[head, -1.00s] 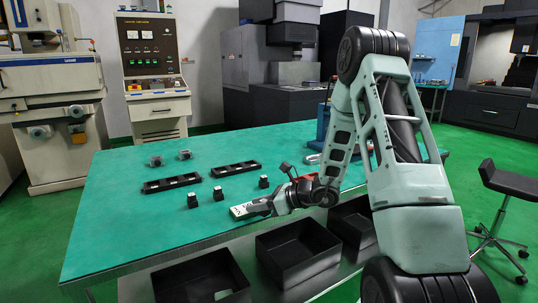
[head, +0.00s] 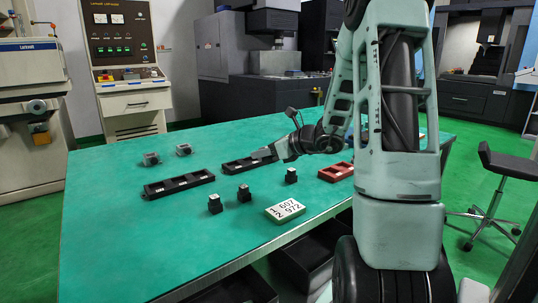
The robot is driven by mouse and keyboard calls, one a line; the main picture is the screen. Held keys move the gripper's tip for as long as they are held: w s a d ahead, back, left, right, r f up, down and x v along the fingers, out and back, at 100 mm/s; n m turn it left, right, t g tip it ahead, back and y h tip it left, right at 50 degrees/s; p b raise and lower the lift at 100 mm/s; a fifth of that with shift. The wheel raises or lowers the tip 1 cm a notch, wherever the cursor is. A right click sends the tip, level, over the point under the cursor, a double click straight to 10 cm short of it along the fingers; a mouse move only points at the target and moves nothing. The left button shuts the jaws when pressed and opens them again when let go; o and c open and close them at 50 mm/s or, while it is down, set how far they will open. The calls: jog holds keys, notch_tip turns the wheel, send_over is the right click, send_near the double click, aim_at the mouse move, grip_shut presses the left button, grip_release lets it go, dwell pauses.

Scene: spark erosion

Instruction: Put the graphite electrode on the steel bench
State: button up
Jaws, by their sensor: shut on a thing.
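My gripper (head: 264,155) is shut at the right part of the far black tray (head: 232,168), its fingers pointing left and slightly down. What it grips is small, dark and mostly hidden by the fingers; I take it for the graphite electrode, but its shape does not show. I cannot tell whether it still touches the tray. The bench (head: 125,225) has a wide green top and a grey edge. Three small black blocks stand on it in front of the trays: a left one (head: 215,204), a middle one (head: 244,194) and a right one (head: 291,176).
A second black tray (head: 179,185) lies left of the far one. Two small grey pieces (head: 151,159) (head: 183,150) sit behind. A white number plate (head: 285,210) lies near the front edge, a red tray (head: 336,172) at the right. The bench's left side is clear.

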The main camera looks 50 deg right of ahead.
aim_at(264, 188)
notch_tip(264, 188, down, 9)
jog(key=shift+f+b, duration=0.1)
jog(key=shift+b, duration=0.95)
jog(key=shift+f, duration=0.1)
jog(key=o, duration=1)
